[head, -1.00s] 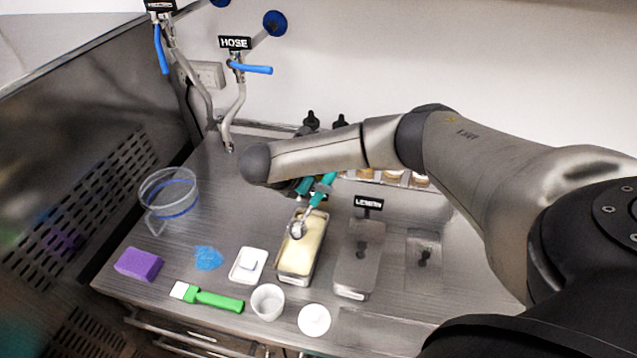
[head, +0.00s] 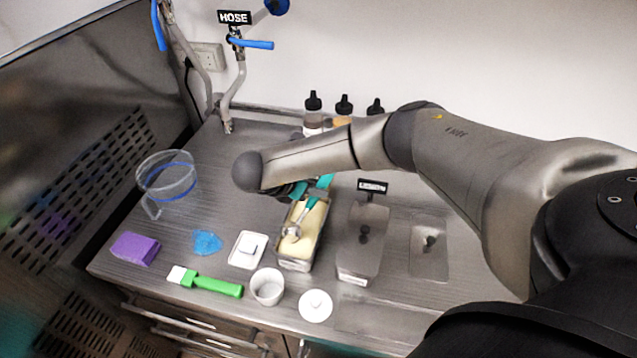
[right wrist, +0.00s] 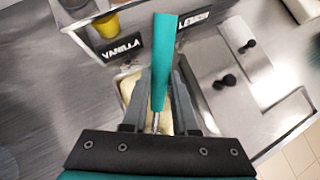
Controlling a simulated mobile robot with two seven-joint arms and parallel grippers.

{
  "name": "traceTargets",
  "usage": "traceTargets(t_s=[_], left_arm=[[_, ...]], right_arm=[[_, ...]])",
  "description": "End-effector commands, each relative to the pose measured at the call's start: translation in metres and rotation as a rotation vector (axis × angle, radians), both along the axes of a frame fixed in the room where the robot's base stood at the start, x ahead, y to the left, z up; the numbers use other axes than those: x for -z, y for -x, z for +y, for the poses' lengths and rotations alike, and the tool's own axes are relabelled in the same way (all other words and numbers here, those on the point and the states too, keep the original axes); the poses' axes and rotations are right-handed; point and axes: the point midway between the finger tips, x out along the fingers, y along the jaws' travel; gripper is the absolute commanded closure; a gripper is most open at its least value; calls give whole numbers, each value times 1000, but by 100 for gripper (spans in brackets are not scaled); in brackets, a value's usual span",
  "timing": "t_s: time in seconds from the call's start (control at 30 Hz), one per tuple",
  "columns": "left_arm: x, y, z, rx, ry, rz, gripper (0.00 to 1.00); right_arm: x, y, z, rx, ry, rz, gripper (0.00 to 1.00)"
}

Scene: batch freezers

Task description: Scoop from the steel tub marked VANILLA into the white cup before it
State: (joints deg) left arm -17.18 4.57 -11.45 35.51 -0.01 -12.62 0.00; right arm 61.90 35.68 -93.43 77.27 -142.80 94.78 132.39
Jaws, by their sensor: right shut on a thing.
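The steel tub (head: 296,264) holds pale yellow ice cream; in the right wrist view the VANILLA sign (right wrist: 122,48) stands by it. My arm hides that sign in the head view. The white cup (head: 267,287) stands upright just before the tub, to the left of its front end, and looks empty. My right gripper (head: 310,191) is above the back of the tub, shut on the teal handle of the scoop (head: 291,231). The scoop's metal head is at the ice cream near the tub's left edge; I cannot tell how deep. The handle (right wrist: 164,65) fills the right wrist view's middle.
A lidded LEMON tub (head: 361,258) stands close on the right. A white lid (head: 316,305), a white dish (head: 247,250), a green-handled brush (head: 217,287), a blue cloth (head: 206,242), a purple sponge (head: 135,248) and a clear jug (head: 167,177) lie around. Bottles stand behind.

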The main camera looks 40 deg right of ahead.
Motion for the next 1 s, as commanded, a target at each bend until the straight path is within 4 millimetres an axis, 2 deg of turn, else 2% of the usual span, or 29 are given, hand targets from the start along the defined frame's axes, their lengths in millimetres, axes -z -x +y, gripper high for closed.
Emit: traceTargets(t_s=[0.5, 0.9, 1.0], left_arm=[[-7, 0, 0, 0, 0, 0, 43], [8, 0, 0, 0, 0, 0, 43], [-1, 0, 0, 0, 0, 0, 43]], right_arm=[[0, 5, 37, -3, -10, -3, 100], [22, 2, 13, 2, -254, 38, 100], [11, 1, 13, -2, -253, 39, 100]])
